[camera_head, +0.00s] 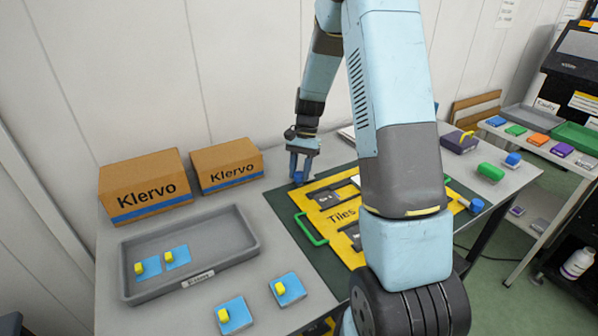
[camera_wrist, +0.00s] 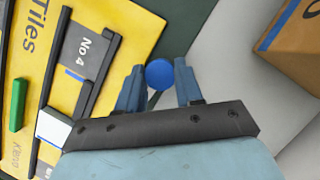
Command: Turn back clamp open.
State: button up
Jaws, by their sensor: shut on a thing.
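The back clamp shows as a round blue knob (camera_head: 298,180) at the back left corner of the yellow Tiles board (camera_head: 341,243). In the wrist view the knob (camera_wrist: 159,74) sits between my two blue fingers, with a dark bar partly visible beneath it. My gripper (camera_head: 300,171) points down at the knob and is shut on it. Whether the clamp is open or closed I cannot tell. The Tiles board (camera_wrist: 128,54) carries a dark No 4 plate (camera_wrist: 88,52) between black rails. My arm hides much of the board in the head view.
A green handle (camera_head: 311,229) stands at the board's left edge. Two Klervo boxes (camera_head: 146,186) (camera_head: 227,166) stand to the left, behind a grey tray (camera_head: 215,247). Blue pads with yellow knobs (camera_head: 233,314) lie in front. Another blue knob (camera_head: 476,206) is at the right.

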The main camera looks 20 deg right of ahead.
jog(key=shift+n+h, duration=0.3)
jog(key=shift+n, duration=0.3)
jog(key=o, duration=1)
jog(key=shift+o, duration=0.2)
jog(key=v, duration=1.3)
jog(key=shift+w+r, duration=0.3)
